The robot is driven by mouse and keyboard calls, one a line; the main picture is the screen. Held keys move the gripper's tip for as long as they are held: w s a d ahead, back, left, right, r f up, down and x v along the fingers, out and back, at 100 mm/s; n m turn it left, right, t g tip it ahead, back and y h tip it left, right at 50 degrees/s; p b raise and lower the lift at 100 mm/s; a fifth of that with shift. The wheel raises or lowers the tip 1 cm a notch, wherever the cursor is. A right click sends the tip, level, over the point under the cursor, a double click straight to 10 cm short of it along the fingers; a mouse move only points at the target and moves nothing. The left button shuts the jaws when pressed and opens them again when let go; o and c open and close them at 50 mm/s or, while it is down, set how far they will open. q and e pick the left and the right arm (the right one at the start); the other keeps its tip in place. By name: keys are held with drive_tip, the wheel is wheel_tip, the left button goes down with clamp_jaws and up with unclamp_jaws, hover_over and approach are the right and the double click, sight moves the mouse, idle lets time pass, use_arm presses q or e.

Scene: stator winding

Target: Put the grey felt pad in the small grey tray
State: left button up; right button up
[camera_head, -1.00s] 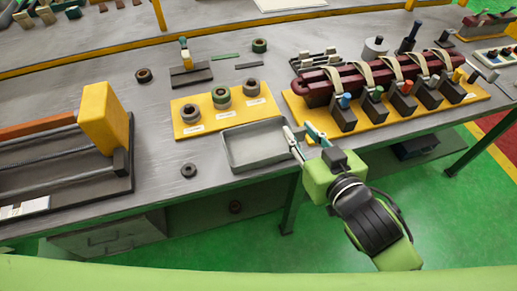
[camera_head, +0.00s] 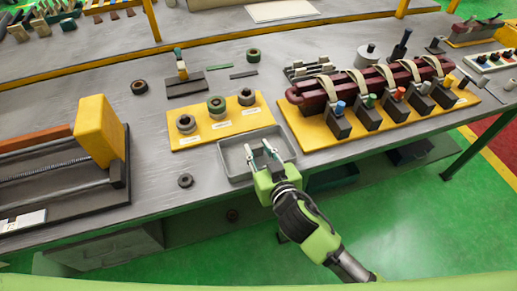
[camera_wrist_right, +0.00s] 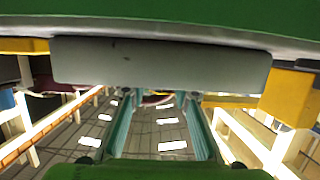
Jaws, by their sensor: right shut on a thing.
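The small grey tray (camera_head: 234,173) lies at the front edge of the workbench, shallow and with a low rim. Its grey wall also fills the upper middle of the right wrist view (camera_wrist_right: 160,62). My right gripper (camera_head: 260,152) is over the tray, its fingertips above the tray's inside; its fingers also show in the wrist view (camera_wrist_right: 157,95). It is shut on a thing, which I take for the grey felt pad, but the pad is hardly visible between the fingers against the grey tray. My left gripper is out of view.
A yellow board with several rings (camera_head: 203,137) stands just behind the tray. A yellow board with a maroon stator piece (camera_head: 390,140) is close on the right. A dark ring (camera_head: 185,181) lies left of the tray. A yellow-ended fixture (camera_head: 98,135) stands farther left.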

drive_tip(key=shift+f, duration=0.1)
drive_tip(key=o, duration=0.3)
drive_tip(key=shift+f, duration=0.1)
drive_tip(key=o, duration=0.4)
drive_tip(key=shift+o, duration=0.2)
drive_tip(key=shift+s+r, duration=0.15)
drive_tip(key=shift+r, duration=0.05)
drive_tip(key=b+v, duration=0.1)
drive_tip(key=v, duration=1)
drive_tip(key=shift+s+d+r+b, duration=0.15)
drive_tip(key=shift+s+r+b, duration=0.05)
drive_tip(key=shift+s+b, duration=0.15)
